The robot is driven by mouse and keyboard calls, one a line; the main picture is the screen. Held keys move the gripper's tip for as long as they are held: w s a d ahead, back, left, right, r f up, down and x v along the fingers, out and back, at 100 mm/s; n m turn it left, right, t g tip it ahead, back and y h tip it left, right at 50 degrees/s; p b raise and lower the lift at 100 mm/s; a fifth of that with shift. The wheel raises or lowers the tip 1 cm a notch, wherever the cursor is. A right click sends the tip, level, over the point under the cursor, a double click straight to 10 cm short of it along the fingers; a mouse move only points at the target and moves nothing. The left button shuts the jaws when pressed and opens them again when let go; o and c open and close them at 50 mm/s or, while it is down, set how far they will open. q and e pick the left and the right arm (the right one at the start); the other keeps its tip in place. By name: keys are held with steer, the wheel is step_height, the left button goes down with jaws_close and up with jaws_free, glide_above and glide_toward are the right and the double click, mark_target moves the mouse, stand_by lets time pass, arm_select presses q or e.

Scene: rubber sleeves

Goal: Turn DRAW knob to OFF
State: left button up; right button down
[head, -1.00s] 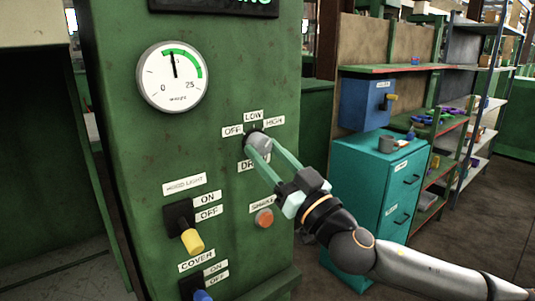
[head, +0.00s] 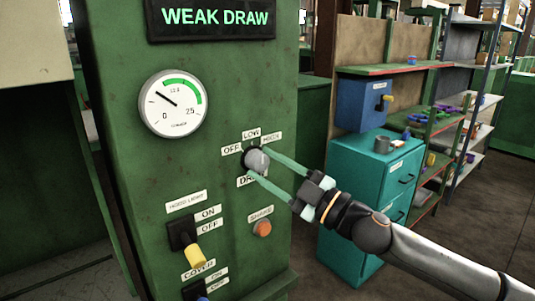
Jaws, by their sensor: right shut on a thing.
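The grey DRAW knob (head: 254,158) sits on the green panel (head: 225,110). The display (head: 220,18) above reads WEAK DRAW. My left gripper is not in view.
Below the knob are an orange button (head: 262,228), a yellow-handled HOOD LIGHT switch (head: 187,246) and a COVER switch (head: 196,290) at the lower edge. A teal cabinet (head: 365,190) and shelves stand to the right, behind my right arm.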

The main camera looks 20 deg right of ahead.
steer(key=n+p, duration=0.2)
steer(key=r+n+g+p, duration=0.1)
steer(key=n+p, duration=0.1)
steer(key=shift+w+d+g, duration=0.1)
steer(key=shift+d+g, duration=0.1)
steer(key=shift+g, duration=0.1)
steer(key=shift+n+g+p, duration=0.4)
steer(key=shift+n, duration=0.8)
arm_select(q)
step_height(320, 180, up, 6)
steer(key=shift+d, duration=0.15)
arm_select(e)
steer(key=shift+n+g, duration=0.4)
steer(key=shift+n, duration=0.9)
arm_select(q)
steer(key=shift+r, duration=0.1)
arm_select(e)
steer(key=shift+n+h, duration=0.3)
steer(key=shift+c, duration=1.6)
jaws_free()
steer(key=shift+f, duration=0.1)
